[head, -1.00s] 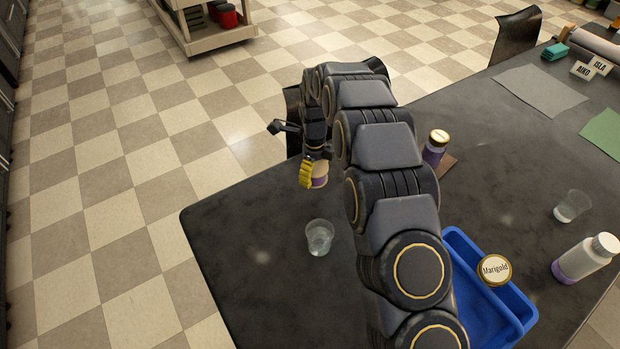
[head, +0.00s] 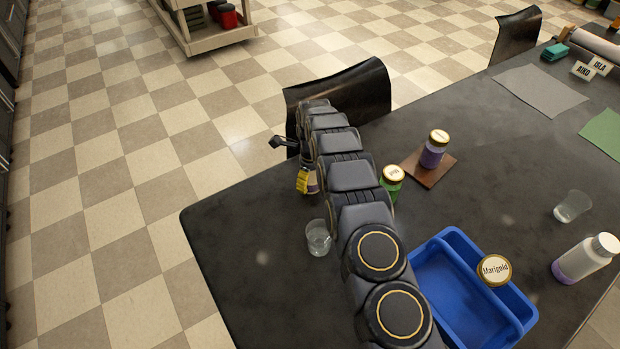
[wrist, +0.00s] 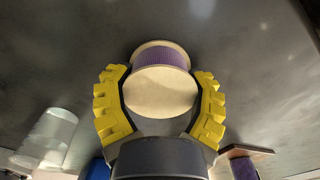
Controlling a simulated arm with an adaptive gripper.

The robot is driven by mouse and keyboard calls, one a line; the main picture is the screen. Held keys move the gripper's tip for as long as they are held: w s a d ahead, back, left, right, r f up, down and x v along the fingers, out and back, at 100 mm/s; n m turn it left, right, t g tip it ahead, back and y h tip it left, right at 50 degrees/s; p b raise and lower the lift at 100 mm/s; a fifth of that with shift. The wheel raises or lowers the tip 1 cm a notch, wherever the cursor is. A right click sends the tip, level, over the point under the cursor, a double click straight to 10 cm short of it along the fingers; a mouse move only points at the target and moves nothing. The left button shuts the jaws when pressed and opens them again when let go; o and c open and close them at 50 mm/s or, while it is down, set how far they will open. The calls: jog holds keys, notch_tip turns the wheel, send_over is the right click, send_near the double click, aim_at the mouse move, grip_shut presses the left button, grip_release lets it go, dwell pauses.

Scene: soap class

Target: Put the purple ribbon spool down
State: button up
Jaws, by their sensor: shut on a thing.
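The purple ribbon spool (wrist: 160,86) is in the wrist view, with a pale round end facing the camera and purple ribbon wound behind it. My gripper (wrist: 160,92) has its yellow fingers on both sides of the spool and is shut on it. In the head view my gripper (head: 306,181) is near the table's far left edge, and the arm hides most of the spool. The dark table (head: 235,235) lies below; I cannot tell whether the spool touches it.
A clear cup (head: 318,238) stands close to my gripper. A green jar (head: 391,182) is right of the arm, and a purple jar (head: 434,150) stands on a brown board (head: 424,177). A blue tray (head: 440,290) with a Marigold-labelled lid (head: 494,269) is at front right. The left tabletop is clear.

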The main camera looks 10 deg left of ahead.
jog(key=o, duration=1.3)
jog(key=shift+f, duration=0.1)
jog(key=shift+c, duration=0.2)
notch_tip(320, 180, up, 11)
jog(key=shift+r, duration=0.65)
